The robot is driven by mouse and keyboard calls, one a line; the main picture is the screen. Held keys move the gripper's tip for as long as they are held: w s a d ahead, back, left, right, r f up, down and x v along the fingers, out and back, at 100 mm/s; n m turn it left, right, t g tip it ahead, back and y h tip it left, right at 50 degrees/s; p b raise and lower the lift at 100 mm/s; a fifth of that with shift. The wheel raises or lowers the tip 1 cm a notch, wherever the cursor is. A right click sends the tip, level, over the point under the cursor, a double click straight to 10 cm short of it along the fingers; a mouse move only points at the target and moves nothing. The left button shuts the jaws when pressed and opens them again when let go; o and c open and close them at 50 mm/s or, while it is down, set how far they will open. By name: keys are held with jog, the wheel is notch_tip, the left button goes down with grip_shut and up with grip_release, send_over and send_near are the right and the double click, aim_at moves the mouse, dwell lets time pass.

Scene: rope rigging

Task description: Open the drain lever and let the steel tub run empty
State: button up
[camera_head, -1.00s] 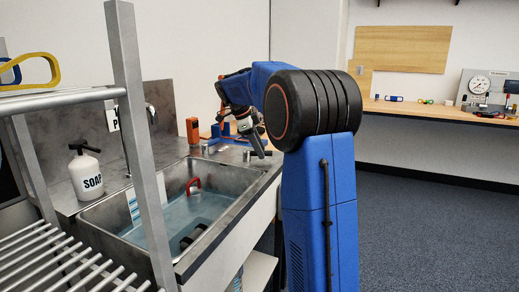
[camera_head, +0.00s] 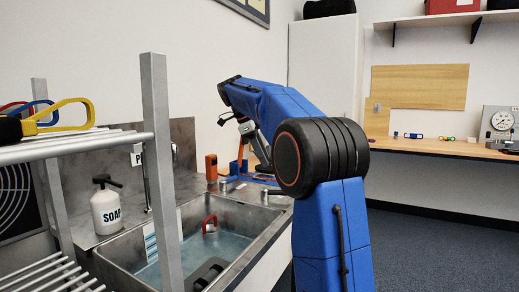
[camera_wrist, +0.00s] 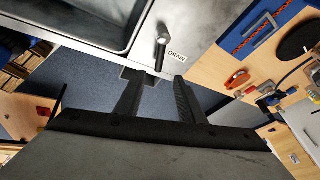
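The steel tub (camera_head: 112,258) holds bluish water in the head view. A red-handled item (camera_head: 210,224) and a dark item (camera_head: 207,272) are in it. Part of its rim also shows at the upper left of the wrist view (camera_wrist: 100,42). The drain lever (camera_wrist: 161,45) is a short metal lever with a dark handle, on the counter beside the tub, next to a DRAIN label (camera_wrist: 177,57). My gripper (camera_wrist: 157,79) is open and empty. Its fingertips are near the handle's end, one to each side in the picture; I see no contact. The arm partly hides the gripper in the head view.
A soap bottle (camera_head: 106,207) and an orange device (camera_head: 211,167) stand around the tub. A wooden bench with tools (camera_wrist: 265,75) is at the right of the wrist view.

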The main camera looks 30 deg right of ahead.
jog(key=shift+v, duration=1.75)
